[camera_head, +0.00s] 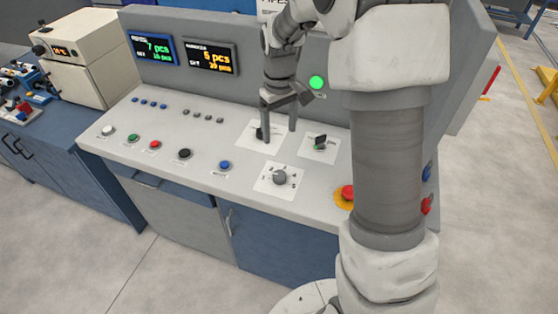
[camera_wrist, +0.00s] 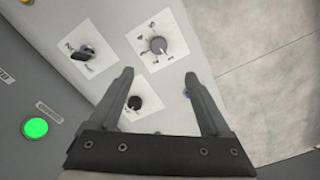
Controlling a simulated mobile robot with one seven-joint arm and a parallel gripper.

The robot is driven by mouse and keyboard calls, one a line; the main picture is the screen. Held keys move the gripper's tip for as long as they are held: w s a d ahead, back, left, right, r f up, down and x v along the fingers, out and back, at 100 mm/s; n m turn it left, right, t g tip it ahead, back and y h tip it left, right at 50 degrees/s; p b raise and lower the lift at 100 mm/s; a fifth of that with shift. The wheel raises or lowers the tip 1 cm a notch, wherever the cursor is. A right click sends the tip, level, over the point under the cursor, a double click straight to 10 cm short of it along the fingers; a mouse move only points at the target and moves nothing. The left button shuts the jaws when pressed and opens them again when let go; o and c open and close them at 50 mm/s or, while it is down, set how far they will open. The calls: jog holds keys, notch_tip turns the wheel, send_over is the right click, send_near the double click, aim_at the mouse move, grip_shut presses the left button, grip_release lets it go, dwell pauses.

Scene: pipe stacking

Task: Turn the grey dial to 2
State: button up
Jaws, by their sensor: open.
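The grey dial (camera_head: 280,178) sits on a white plate near the front of the sloped console top. It also shows in the wrist view (camera_wrist: 158,45), with marks around it that are too small to read. My gripper (camera_head: 278,130) is open and empty, pointing down over the plate behind the dial. In the wrist view my fingertips (camera_wrist: 159,75) are spread apart, and the grey dial lies beyond them, untouched. A black knob (camera_wrist: 135,102) shows between the fingers, near the left one.
A red emergency button (camera_head: 348,192) is at the right front. Several push buttons and two displays (camera_head: 153,49) are to the left. A green lamp (camera_head: 317,82) is on the back panel.

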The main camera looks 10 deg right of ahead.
aim_at(279, 174)
jog(key=f, duration=1.1)
jog(key=f+p, duration=0.1)
jog(key=f, duration=0.5)
jog(key=shift+w+f, duration=0.3)
jog(key=shift+f, duration=0.05)
grip_shut()
